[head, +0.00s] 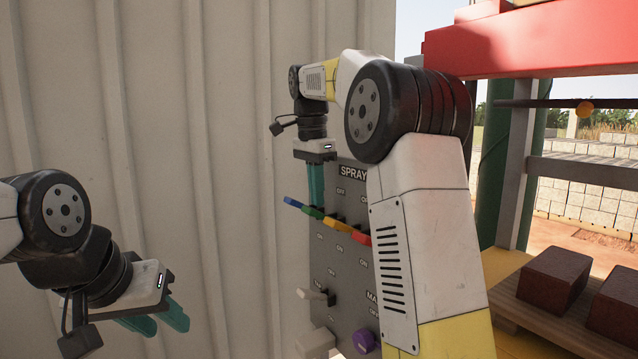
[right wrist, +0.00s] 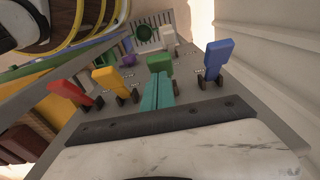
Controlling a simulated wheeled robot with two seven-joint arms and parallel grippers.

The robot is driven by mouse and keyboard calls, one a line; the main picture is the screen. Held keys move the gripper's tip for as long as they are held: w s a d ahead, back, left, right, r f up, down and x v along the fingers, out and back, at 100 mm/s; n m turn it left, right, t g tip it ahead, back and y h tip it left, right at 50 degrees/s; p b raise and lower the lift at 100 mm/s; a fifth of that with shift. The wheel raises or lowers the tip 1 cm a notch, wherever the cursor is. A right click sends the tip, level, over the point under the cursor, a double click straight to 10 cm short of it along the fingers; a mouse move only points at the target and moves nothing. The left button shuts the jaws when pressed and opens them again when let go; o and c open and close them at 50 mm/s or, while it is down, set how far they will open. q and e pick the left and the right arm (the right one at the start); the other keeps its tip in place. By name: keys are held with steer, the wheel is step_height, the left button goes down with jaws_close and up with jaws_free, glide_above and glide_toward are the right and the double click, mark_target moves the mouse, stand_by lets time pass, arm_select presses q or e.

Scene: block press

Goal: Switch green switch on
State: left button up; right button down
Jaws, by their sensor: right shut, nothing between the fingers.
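The green switch (head: 312,212) is on a grey control panel (head: 338,277), in a row with blue, yellow and red switches. My right gripper (head: 316,205) points down at this row with its teal fingers shut and empty. In the right wrist view the green switch (right wrist: 160,64) is straight ahead of the shut fingertips (right wrist: 158,78), which overlap its lower part; I cannot tell whether they touch. My left gripper (head: 160,325) is at the lower left, away from the panel, with its two fingers apart and empty.
The blue switch (right wrist: 217,56) and yellow switch (right wrist: 111,80) flank the green one closely; the red switch (right wrist: 71,92) is further left. A white lever (head: 312,296) and a purple knob (head: 365,341) are lower on the panel. A corrugated wall (head: 230,150) stands behind. Brown blocks (head: 553,280) lie right.

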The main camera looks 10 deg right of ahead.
steer(key=shift+s+a+f, duration=0.1)
steer(key=shift+a+f, duration=0.05)
steer(key=shift+a, duration=0.05)
stand_by(0.3)
steer(key=shift+a+f, duration=0.1)
steer(key=shift+a, duration=0.05)
steer(key=shift+s+a+f+h, duration=0.1)
steer(key=shift+h, duration=0.3)
steer(key=shift+s+a+f+t+h, duration=0.25)
steer(key=shift+a+f+t+h, duration=0.35)
steer(key=shift+h, duration=0.3)
step_height(320, 180, down, 7)
steer(key=a+t+h, duration=0.2)
steer(key=h, duration=0.4)
steer(key=shift+s+f+t+h, duration=0.2)
steer(key=shift+s+t+h, duration=0.1)
steer(key=shift+s+h, duration=0.1)
steer(key=shift+f, duration=0.1)
